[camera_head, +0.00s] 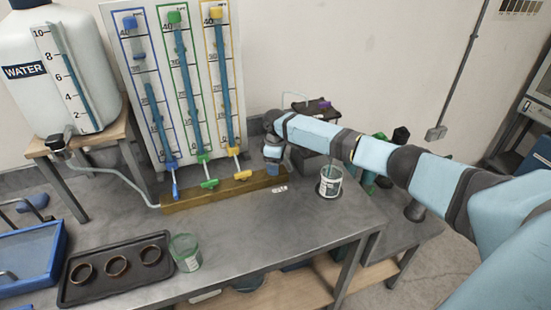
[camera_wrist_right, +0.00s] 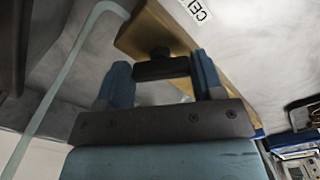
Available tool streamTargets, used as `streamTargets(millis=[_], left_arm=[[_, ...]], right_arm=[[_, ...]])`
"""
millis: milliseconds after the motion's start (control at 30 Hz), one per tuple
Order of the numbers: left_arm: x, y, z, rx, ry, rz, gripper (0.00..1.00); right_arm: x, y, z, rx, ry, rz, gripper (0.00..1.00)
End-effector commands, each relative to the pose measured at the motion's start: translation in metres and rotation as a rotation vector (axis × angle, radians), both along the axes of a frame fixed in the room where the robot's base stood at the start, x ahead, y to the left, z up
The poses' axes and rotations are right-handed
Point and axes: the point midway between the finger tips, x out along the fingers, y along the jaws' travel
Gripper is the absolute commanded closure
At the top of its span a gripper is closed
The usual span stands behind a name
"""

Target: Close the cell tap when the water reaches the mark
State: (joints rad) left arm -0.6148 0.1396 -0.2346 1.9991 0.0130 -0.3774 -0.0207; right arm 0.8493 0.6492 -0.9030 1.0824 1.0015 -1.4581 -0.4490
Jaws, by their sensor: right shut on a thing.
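My right gripper (camera_head: 273,167) reaches down at the right end of the wooden rail (camera_head: 215,190), beside the CELL label (camera_head: 280,189). In the right wrist view its two blue fingers (camera_wrist_right: 162,72) are shut on a black tap handle (camera_wrist_right: 160,66) at the rail; the label shows partly above (camera_wrist_right: 197,10). In the head view the handle is hidden by the gripper. A dark apparatus (camera_head: 318,108) with a purple part stands behind my right arm, partly covered. I cannot make out the cell's water level or its mark. My left gripper is not in view.
A board (camera_head: 150,100) carries blue, green and yellow tubes, with a blue tap (camera_head: 175,190), green tap (camera_head: 209,184) and yellow tap (camera_head: 242,175). A WATER tank (camera_head: 25,105) stands left. A glass beaker (camera_head: 331,182), green-tinted beaker (camera_head: 186,252) and black tray (camera_head: 75,292) are on the bench.

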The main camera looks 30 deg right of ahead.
Motion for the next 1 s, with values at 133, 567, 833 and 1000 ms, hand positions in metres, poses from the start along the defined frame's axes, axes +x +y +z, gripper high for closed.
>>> streamTargets(millis=[133, 567, 833, 1000], left_arm=[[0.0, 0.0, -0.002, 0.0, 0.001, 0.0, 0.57], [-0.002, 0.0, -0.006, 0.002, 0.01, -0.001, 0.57], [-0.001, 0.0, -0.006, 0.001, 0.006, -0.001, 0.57], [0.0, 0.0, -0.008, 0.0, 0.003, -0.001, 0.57]], right_arm=[[0.0, 0.0, 0.0, 0.0, -0.001, 0.0, 0.62], [0.0, 0.0, 0.0, 0.0, -0.001, 0.001, 0.13], [0.001, -0.001, 0.022, 0.001, -0.004, 0.001, 0.13], [0.001, -0.001, 0.061, 0.0, -0.005, 0.002, 0.13]])
